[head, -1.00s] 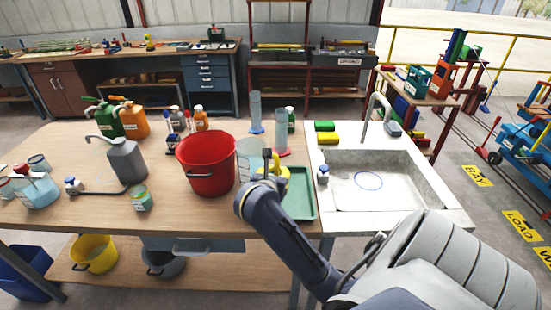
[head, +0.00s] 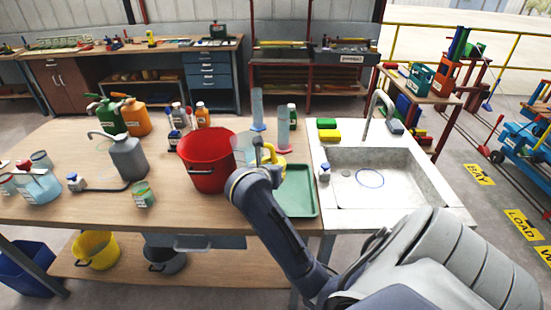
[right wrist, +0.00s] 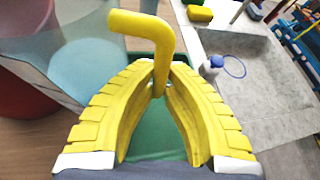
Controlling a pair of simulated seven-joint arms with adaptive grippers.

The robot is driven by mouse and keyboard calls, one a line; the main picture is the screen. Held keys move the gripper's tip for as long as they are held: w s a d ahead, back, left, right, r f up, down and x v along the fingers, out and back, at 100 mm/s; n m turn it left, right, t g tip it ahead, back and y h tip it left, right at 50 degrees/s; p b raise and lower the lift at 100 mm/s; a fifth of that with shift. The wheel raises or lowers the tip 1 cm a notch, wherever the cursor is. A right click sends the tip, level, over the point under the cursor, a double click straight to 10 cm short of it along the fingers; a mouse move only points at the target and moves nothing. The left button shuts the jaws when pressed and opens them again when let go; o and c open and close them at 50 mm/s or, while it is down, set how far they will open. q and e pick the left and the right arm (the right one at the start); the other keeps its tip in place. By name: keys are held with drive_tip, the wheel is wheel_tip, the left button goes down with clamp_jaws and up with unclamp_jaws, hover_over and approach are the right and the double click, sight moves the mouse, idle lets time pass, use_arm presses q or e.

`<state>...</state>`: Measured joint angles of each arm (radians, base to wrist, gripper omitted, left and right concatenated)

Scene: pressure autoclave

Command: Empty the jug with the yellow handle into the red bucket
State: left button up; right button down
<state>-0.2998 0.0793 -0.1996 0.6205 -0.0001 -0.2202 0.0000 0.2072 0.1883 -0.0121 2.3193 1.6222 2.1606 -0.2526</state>
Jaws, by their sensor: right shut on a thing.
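The clear bluish jug (head: 243,148) shows beside the right rim of the red bucket (head: 206,165) in the head view, partly hidden by my right gripper. In the right wrist view its yellow handle (right wrist: 150,38) runs down between the yellow fingertips, and the jug body (right wrist: 90,62) is at the left. My right gripper (head: 266,157) is shut on the handle. The jug looks roughly upright; the level of its contents cannot be told. The bucket's side also shows at the left edge of the right wrist view (right wrist: 18,98). My left gripper is not in view.
A green tray (head: 302,200) lies right of the bucket, under my right gripper. Two tall cylinders (head: 257,108) (head: 283,128) stand behind. The sink (head: 375,180) is at right. A grey can (head: 128,157) and a small green-labelled jar (head: 143,194) stand left of the bucket.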

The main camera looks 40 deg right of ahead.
sight(266, 145)
drive_tip(key=shift+n+g, duration=0.7)
drive_tip(key=shift+n, duration=0.1)
drive_tip(key=shift+w+a+r, duration=0.15)
drive_tip(key=shift+w+r, duration=0.25)
drive_tip(key=shift+r, duration=1.3)
drive_tip(key=shift+w+a+r, duration=0.2)
drive_tip(key=shift+w+r, duration=0.15)
drive_tip(key=shift+r, duration=1.4)
drive_tip(key=shift+w+a+r, duration=0.15)
drive_tip(key=shift+w+r, duration=0.25)
drive_tip(key=shift+r, duration=1.3)
drive_tip(key=shift+w+a+r+n+g+h, duration=0.1)
drive_tip(key=shift+w+r+n+g+h, duration=0.1)
drive_tip(key=shift+r, duration=0.75)
drive_tip(key=shift+w+a+r+n+g+h, duration=0.1)
drive_tip(key=shift+w+r+n+g+h, duration=0.1)
drive_tip(key=shift+r, duration=0.75)
drive_tip(key=shift+f+n, duration=0.2)
drive_tip(key=shift+n, duration=0.1)
drive_tip(key=shift+w+n+g, duration=0.1)
drive_tip(key=shift+n+g, duration=0.3)
drive_tip(key=shift+w+a+r+n+g+h, duration=0.1)
drive_tip(key=shift+w+r+n+g+h, duration=0.25)
drive_tip(key=shift+r+n+g+h, duration=0.3)
drive_tip(key=shift+w+a+r+n+g, duration=0.2)
drive_tip(key=shift+w+r+n, duration=0.15)
drive_tip(key=shift+n, duration=0.15)
drive_tip(key=shift+w+a+r+n+g, duration=0.15)
drive_tip(key=shift+w+r+n, duration=0.1)
drive_tip(key=shift+r+n, duration=0.15)
